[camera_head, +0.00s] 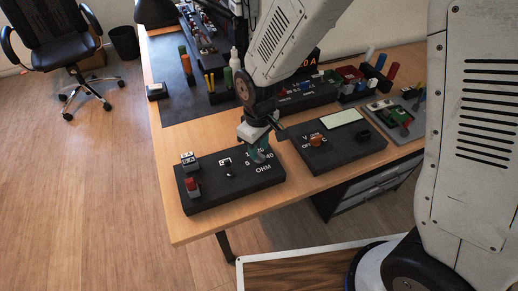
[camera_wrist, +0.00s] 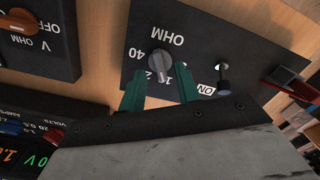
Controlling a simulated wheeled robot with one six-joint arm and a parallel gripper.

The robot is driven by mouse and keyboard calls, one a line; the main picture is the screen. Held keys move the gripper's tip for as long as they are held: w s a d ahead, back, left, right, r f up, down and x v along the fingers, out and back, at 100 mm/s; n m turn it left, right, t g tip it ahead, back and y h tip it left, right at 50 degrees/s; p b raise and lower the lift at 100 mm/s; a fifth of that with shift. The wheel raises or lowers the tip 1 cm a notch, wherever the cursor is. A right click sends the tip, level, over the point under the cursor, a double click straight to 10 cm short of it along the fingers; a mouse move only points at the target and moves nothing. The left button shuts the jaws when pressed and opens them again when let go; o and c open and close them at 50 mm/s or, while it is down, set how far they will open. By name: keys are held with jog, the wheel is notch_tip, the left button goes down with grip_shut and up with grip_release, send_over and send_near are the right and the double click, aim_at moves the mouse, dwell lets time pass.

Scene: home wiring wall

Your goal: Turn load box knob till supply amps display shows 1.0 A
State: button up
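The load box is a black box marked OHM (camera_head: 215,198) on the desk's front left; its panel also shows in the wrist view (camera_wrist: 215,35). Its grey knob (camera_wrist: 159,66) sits by the printed 40. In the head view my gripper (camera_head: 259,152) is low over the box.
Beside the knob are a black toggle switch (camera_wrist: 223,75) and red and black terminals (camera_head: 192,186). A meter with an orange dial (camera_head: 317,140) stands to the right of the box. Colourful tools and bins stand at the back. Bare desk lies before the meter.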

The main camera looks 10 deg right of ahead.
aim_at(259, 153)
notch_tip(259, 153, up, 6)
jog(key=shift+r, duration=0.1)
dwell(0.5)
jog(key=s+d+r+m+t, duration=0.1)
jog(key=s+d+r+m, duration=0.8)
jog(key=s+d+r, duration=0.9)
jog(key=s+d, duration=0.1)
jog(key=d, duration=0.2)
jog(key=shift+s+r, duration=0.15)
jog(key=shift+s, duration=0.2)
jog(key=shift+d, duration=0.15)
dwell(4.4)
